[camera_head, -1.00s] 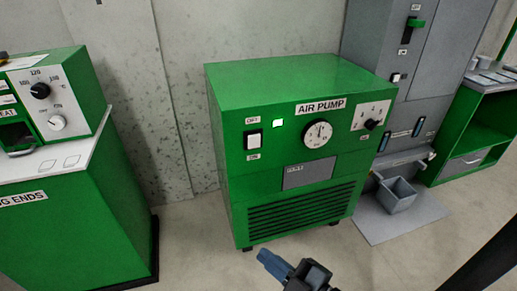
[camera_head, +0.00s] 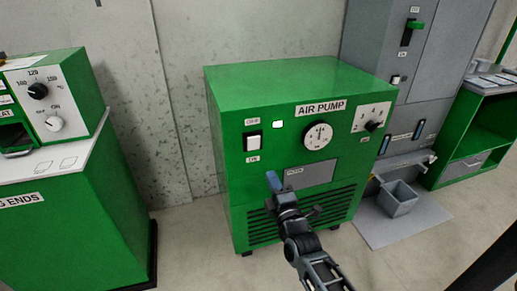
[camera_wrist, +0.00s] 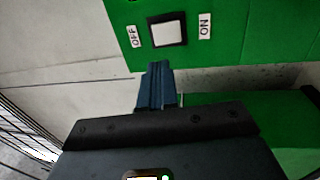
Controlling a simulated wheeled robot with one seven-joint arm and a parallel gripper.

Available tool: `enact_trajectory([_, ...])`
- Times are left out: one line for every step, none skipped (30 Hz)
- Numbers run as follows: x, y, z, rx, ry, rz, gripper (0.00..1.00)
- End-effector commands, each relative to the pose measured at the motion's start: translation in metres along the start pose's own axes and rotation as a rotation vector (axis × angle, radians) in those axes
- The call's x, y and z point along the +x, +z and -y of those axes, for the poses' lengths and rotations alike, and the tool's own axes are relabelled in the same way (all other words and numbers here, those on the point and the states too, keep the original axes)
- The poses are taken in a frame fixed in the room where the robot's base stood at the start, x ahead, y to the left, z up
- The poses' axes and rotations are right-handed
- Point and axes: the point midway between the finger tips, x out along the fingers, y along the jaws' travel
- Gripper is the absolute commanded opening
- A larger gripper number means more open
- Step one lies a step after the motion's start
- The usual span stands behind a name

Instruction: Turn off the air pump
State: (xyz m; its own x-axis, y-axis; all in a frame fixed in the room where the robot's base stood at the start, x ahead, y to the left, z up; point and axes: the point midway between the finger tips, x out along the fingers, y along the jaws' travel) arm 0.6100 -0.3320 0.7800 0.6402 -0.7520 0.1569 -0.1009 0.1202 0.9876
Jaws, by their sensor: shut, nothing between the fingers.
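The air pump (camera_head: 290,85) is a green box on the floor with an "AIR PUMP" label. On its front is a white rocker switch (camera_head: 253,141) in a black frame, labelled OFF above and ON below. A small light (camera_head: 278,125) beside it glows pale green. My gripper (camera_head: 272,181) is shut and empty, in front of the panel, below and right of the switch. In the wrist view the blue fingertips (camera_wrist: 157,80) are together, just short of the switch (camera_wrist: 167,30), with OFF on its left and ON on its right.
The pump also has a round gauge (camera_head: 318,136), a selector knob (camera_head: 371,125) and a grey plate (camera_head: 309,174). A green machine with knobs (camera_head: 50,85) stands left. A grey cabinet (camera_head: 445,60) and a grey bin (camera_head: 397,197) are at the right.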

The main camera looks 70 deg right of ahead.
Motion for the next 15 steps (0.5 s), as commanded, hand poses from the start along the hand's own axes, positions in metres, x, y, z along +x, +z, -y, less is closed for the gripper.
enact_trajectory([0.0,0.0,0.0,0.0,0.0,0.0,0.0])
enact_trajectory([0.001,0.0,0.0,0.0,0.0,-0.001,0.0])
enact_trajectory([0.003,0.0,0.0,0.0,0.0,-0.001,0.0])
enact_trajectory([0.005,0.0,0.0,0.0,0.001,-0.001,0.0])
enact_trajectory([0.007,0.0,0.0,0.0,0.001,-0.001,0.0])
enact_trajectory([0.012,0.0,0.0,0.0,0.001,-0.001,0.0])
enact_trajectory([0.016,-0.001,-0.001,0.0,0.002,-0.001,0.0])
enact_trajectory([0.021,-0.001,-0.001,0.0,0.002,-0.001,0.0])
enact_trajectory([0.028,-0.001,-0.001,0.0,0.002,-0.002,0.0])
enact_trajectory([0.033,-0.001,-0.001,0.001,0.002,-0.002,0.0])
enact_trajectory([0.039,-0.001,-0.001,0.001,0.002,-0.002,0.0])
enact_trajectory([0.047,-0.001,-0.002,0.002,0.003,-0.002,0.0])
enact_trajectory([0.053,-0.001,-0.001,0.002,0.003,-0.002,0.0])
enact_trajectory([0.059,-0.001,-0.001,0.001,0.003,-0.002,0.0])
enact_trajectory([0.067,-0.001,-0.001,0.001,0.002,-0.002,0.0])
